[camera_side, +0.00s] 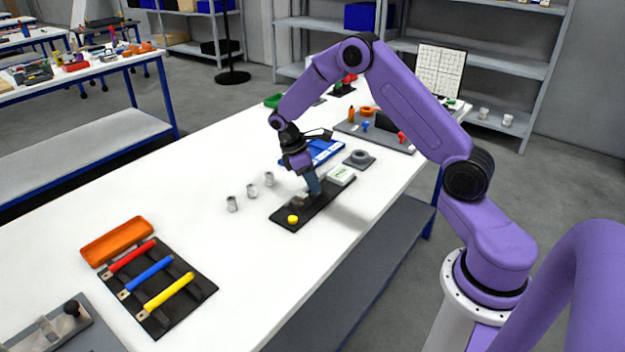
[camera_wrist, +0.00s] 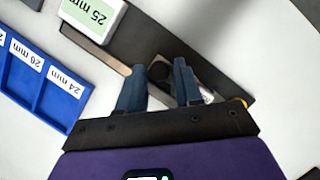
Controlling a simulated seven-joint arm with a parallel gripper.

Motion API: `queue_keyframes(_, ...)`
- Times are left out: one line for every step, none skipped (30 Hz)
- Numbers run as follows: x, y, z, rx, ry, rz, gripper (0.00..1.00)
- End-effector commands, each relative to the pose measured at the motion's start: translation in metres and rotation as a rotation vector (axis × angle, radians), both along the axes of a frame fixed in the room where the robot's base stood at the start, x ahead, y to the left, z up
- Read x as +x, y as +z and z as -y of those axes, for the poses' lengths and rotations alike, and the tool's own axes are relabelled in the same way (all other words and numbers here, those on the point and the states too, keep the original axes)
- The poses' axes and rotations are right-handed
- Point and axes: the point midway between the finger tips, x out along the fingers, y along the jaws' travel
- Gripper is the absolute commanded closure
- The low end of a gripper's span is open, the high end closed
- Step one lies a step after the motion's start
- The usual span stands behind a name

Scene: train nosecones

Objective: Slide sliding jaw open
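A black base plate (camera_side: 285,217) lies on the white table, with a yellow button (camera_side: 293,219) at its near end and a white box (camera_side: 341,175) at its far end. The box reads "25 mm" in the wrist view (camera_wrist: 95,14).
Three small metal cylinders (camera_side: 252,191) stand left of the plate. A blue tray (camera_wrist: 40,85) with size labels is close by. A grey round part (camera_side: 360,157) sits behind. An orange tray (camera_side: 117,241) and coloured-handled tools (camera_side: 148,273) lie at the near left.

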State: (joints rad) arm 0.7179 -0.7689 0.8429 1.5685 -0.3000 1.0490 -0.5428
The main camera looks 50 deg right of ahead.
Motion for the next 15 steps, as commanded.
queue_keyframes(-0.0006, -0.0014, 0.0006, 0.000, 0.000, 0.000, 0.65)
queue_keyframes(-0.0007, -0.0017, 0.0008, 0.000, 0.000, 0.000, 0.65)
queue_keyframes(-0.0007, -0.0019, 0.0009, 0.000, -0.001, 0.000, 0.65)
queue_keyframes(-0.0006, -0.0020, 0.0009, 0.000, -0.001, 0.000, 0.65)
queue_keyframes(-0.0006, -0.0020, 0.0009, 0.000, -0.001, 0.000, 0.65)
queue_keyframes(-0.0006, -0.0019, 0.0008, 0.000, -0.001, 0.000, 0.65)
queue_keyframes(-0.0006, -0.0019, 0.0008, 0.000, -0.001, 0.000, 0.65)
queue_keyframes(-0.0005, -0.0018, 0.0008, 0.000, -0.001, 0.000, 0.65)
queue_keyframes(-0.0005, -0.0018, 0.0008, 0.000, -0.001, 0.000, 0.69)
queue_keyframes(-0.0005, -0.0018, 0.0008, 0.000, -0.001, 0.000, 0.78)
queue_keyframes(-0.0005, -0.0017, 0.0008, 0.000, -0.001, 0.000, 0.88)
queue_keyframes(-0.0005, -0.0017, 0.0008, 0.000, -0.001, 0.000, 1.00)
queue_keyframes(-0.0006, -0.0017, 0.0007, 0.000, -0.001, 0.000, 1.00)
queue_keyframes(-0.0005, -0.0016, 0.0007, 0.000, -0.001, 0.000, 1.00)
queue_keyframes(-0.0005, -0.0016, 0.0007, 0.000, -0.001, 0.000, 1.00)
